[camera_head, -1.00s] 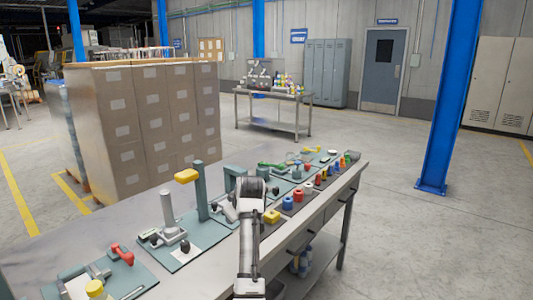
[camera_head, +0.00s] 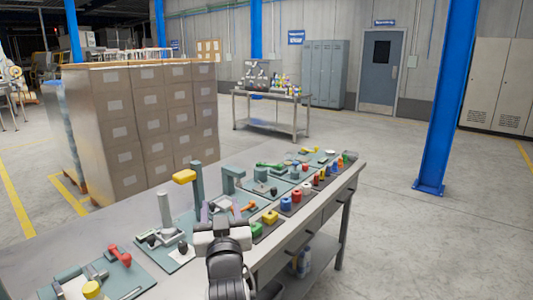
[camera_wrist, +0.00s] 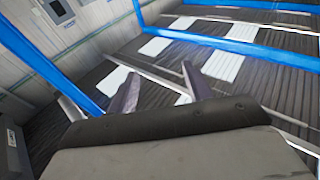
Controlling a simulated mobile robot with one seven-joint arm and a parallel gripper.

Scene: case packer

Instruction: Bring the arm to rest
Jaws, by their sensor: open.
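My gripper (camera_head: 221,207) is raised in front of the workbench (camera_head: 45,240), near the middle of its front side. Its two fingers are spread apart and point away from the camera. In the wrist view the gripper (camera_wrist: 160,76) is open, with nothing between its fingers. That view looks up at the wall, the blue beams and the ceiling with its bright light panels. The gripper hides part of the bench behind it; whether it touches anything there is not clear, but it appears to be above the bench.
Small coloured parts, including a green one (camera_head: 256,228), line the front edge. Stacked boxes (camera_head: 125,130) stand behind. Floor at right is clear up to a blue column (camera_head: 447,100).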

